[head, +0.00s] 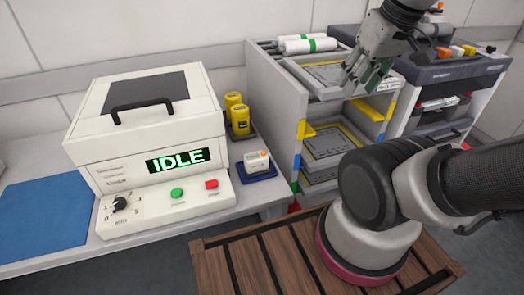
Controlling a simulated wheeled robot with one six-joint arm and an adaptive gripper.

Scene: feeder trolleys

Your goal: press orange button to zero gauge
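A small white gauge (257,163) sits on a blue pad (262,176) on the bench, just right of the white machine. It has a small display on its front and a small orange spot, seemingly the button, on its upper part; it is too small to see clearly. My gripper (364,80) is at the upper right, well above and to the right of the gauge, over the shelf trolley. Its fingers point down and look apart, with nothing visible between them.
The white machine (140,150) reads IDLE and has green (177,193) and red (211,184) buttons and a black knob. Yellow canisters (240,120) stand behind the gauge. A shelf trolley (270,85) with trays is right of the bench. A blue mat (45,218) lies left.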

